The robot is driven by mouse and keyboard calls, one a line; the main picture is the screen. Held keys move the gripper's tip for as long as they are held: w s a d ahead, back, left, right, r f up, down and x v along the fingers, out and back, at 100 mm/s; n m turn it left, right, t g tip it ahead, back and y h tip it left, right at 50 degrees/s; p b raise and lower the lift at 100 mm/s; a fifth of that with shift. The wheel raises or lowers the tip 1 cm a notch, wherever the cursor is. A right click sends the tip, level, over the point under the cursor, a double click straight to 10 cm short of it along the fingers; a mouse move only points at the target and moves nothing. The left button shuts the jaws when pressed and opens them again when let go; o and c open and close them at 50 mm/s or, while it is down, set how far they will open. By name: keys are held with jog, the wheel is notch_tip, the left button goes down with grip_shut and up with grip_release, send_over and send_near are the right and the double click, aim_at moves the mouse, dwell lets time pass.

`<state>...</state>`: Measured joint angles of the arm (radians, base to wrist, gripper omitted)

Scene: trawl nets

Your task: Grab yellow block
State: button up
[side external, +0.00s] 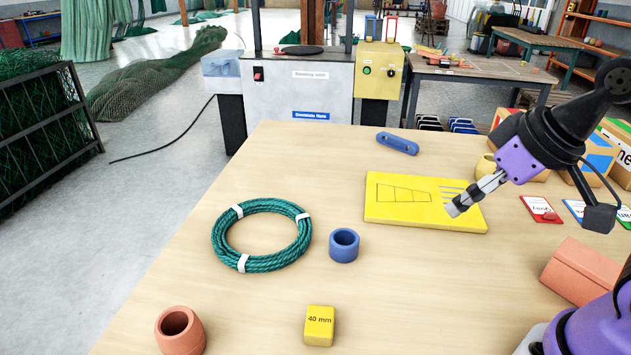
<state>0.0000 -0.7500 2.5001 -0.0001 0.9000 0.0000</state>
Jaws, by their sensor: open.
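A small yellow block (319,325) marked "40 mm" stands on the wooden table (270,310) near its front edge. Nothing touches it. My gripper (452,209) is open and empty, at the right of the picture. It is far to the upper right of the yellow block, over or just in front of a flat yellow board (400,203) with dark lines drawn on it. I cannot tell the exact height of the gripper above the board.
A blue ring (344,246) and a coil of green rope (262,235) lie behind the block. A terracotta pot (180,330) stands to its left. A blue bar (397,144) lies at the back, and a terracotta block (580,272) at the right.

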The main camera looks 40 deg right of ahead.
jog(key=n+g+y, duration=0.2)
jog(key=n+y, duration=0.1)
jog(key=n, duration=0.6)
send_near(322, 320)
jog(key=f, duration=0.1)
jog(key=w+f, duration=0.1)
jog(key=shift+w+a+f+n+g, duration=0.15)
jog(key=shift+a+f+n+g, duration=0.1)
jog(key=shift+f+n+g, duration=0.1)
jog(key=shift+x, duration=3.2)
jog(key=shift+a, duration=0.1)
jog(key=c, duration=1.2)
